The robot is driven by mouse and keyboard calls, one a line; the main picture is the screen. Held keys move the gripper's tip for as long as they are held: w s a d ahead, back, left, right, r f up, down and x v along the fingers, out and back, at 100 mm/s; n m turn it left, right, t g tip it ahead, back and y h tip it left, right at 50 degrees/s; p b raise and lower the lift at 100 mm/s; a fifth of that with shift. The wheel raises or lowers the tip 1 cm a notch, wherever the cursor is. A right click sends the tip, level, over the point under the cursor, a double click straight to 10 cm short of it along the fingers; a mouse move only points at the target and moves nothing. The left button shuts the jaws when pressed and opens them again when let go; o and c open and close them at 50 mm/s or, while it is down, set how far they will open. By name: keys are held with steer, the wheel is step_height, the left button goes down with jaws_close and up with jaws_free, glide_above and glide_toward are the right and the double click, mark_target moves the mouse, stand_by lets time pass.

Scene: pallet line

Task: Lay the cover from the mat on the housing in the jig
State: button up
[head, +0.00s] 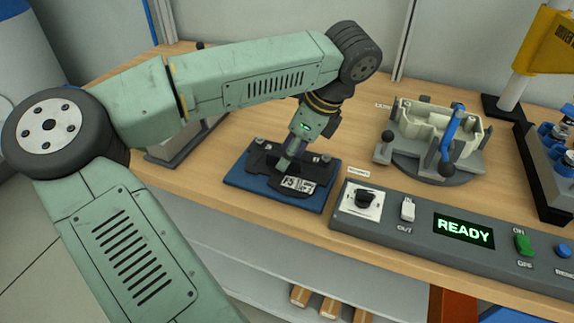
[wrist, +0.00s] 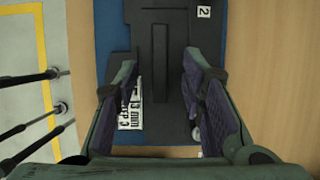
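The cover (head: 262,159) is a dark, flat piece with a white printed label, lying on the blue mat (head: 238,181) in the head view. The wrist view shows the dark cover (wrist: 174,95) with a raised rib along its middle. My gripper (head: 286,162) points down over the cover. In the wrist view its fingers (wrist: 160,62) are apart, one on each side of the rib, with a gap to it. The cream housing (head: 428,120) sits open-topped in the grey jig (head: 425,166) at the right. A blue lever stands at the jig's front right.
A grey control panel (head: 400,237) with a knob, switches and a green READY display runs along the front edge. A yellow tool stand (head: 548,42) and a dark rack of blue-topped parts stand at the far right. Bare wood lies between mat and jig.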

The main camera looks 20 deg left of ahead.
steer(key=shift+a+f, duration=0.25)
steer(key=shift+f, duration=0.4)
steer(key=shift+c, duration=0.4)
jaws_close()
